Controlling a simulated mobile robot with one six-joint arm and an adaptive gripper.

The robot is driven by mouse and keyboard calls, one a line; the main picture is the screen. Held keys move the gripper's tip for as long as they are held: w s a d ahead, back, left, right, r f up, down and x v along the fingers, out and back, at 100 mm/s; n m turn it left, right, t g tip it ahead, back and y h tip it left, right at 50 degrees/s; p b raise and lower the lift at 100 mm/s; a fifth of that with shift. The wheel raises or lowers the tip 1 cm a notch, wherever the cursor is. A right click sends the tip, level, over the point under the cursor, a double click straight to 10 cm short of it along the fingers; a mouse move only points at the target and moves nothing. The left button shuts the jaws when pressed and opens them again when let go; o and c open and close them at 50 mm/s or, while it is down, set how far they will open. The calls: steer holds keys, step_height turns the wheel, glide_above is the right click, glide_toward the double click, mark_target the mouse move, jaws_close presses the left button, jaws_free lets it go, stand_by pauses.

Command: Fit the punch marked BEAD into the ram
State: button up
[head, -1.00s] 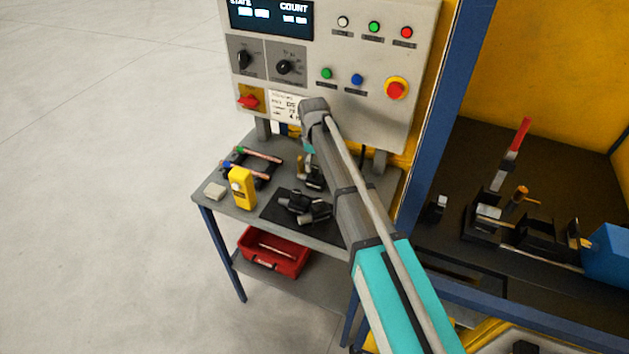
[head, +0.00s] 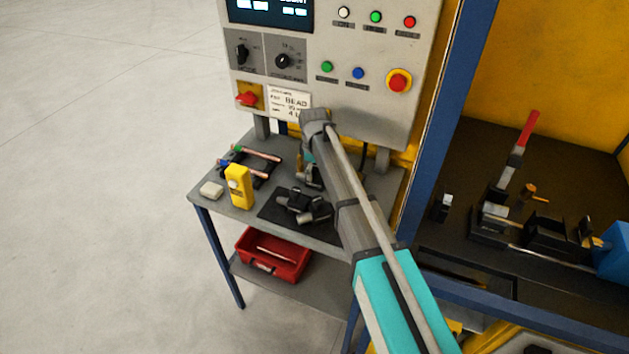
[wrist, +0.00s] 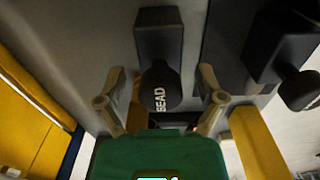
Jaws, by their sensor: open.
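The punch marked BEAD (wrist: 160,88) is a black block with a round end, seen in the wrist view with its white lettering turned sideways. My gripper (wrist: 162,98) is open, one tan finger on each side of the round end, with gaps between. A similar dark punch (wrist: 268,55) is to the right; no marking is readable on it. In the head view, my gripper (head: 308,175) is low over the grey bench behind my arm, largely hidden. I cannot make out the ram in the machine at the right.
A control panel (head: 350,110) rises behind. A red bin (head: 272,254) is below. A blue post (head: 440,120) stands right.

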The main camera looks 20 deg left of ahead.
stand_by(0.4)
jaws_close()
